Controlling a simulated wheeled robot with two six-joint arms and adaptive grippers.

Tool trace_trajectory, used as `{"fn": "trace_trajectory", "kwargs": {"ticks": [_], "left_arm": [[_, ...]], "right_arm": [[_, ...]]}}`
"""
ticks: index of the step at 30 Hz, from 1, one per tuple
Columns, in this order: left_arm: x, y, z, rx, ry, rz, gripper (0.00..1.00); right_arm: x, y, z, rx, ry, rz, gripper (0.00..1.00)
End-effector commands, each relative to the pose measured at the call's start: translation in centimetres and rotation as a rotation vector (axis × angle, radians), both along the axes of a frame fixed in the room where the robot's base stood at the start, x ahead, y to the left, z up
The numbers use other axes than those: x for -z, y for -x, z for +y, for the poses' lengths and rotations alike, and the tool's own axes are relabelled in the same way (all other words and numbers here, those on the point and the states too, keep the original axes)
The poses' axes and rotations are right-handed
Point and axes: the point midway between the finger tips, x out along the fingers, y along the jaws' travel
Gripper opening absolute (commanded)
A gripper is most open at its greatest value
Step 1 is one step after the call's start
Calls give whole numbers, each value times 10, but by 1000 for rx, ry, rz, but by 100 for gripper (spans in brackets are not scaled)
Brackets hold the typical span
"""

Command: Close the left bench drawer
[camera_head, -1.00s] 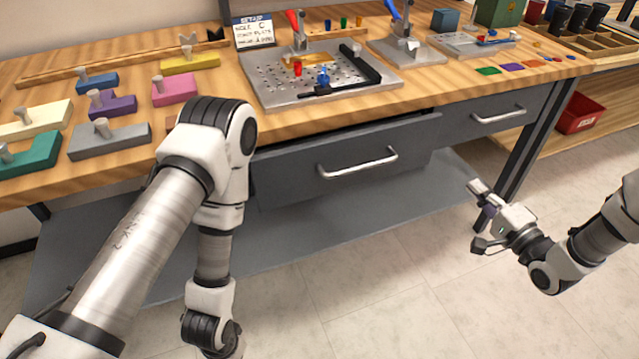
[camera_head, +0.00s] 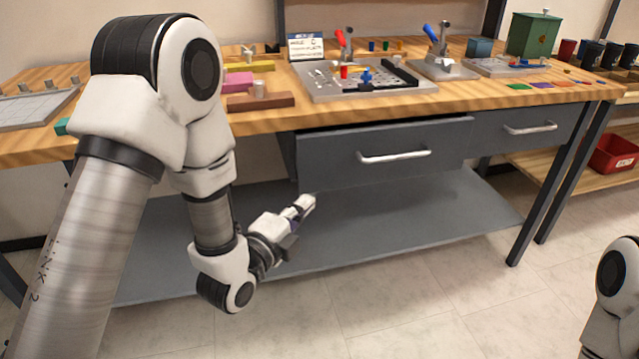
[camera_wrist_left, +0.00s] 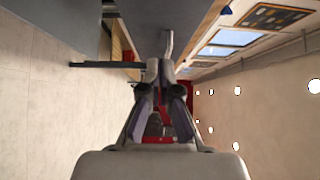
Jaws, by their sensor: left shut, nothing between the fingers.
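The left bench drawer (camera_head: 330,165) has a grey front with a silver bar handle (camera_head: 395,157). It stands out a little from under the bench top, with a dark gap along its top edge. My left gripper (camera_head: 308,202) is shut and empty, low in front of the drawer's left end and left of the handle, apparently apart from it. The left wrist view shows the closed fingers (camera_wrist_left: 163,72), with a grey front (camera_wrist_left: 140,20) and a silver bar just beyond them. My right gripper is out of view; only part of that arm shows at the right edge.
The second drawer (camera_head: 530,128) on the right sits flush. The wooden bench top (camera_head: 460,98) carries a fixture plate, coloured blocks and a green box (camera_head: 533,36). A grey lower shelf (camera_head: 400,220) runs beneath. A red bin (camera_head: 612,153) is at right. The floor in front is clear.

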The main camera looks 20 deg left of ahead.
Motion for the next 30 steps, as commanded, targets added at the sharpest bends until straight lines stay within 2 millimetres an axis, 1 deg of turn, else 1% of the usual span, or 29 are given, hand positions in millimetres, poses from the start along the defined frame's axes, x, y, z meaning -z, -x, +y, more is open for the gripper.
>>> {"fn": "trace_trajectory", "kwargs": {"ticks": [12, 15, 18, 21, 30], "left_arm": [[1, -87, -17, 1, 1, -1, 0], [1, -101, -3, -3, 5, 0, 0], [1, -111, 3, -2, 3, 2, 0], [1, -116, 6, 0, 2, 1, 0], [0, -116, 6, 0, 2, 2, 0]], "right_arm": [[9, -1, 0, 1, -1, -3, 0], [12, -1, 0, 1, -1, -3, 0], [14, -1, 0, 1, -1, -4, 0], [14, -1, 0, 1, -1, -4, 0], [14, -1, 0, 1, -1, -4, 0]]}}
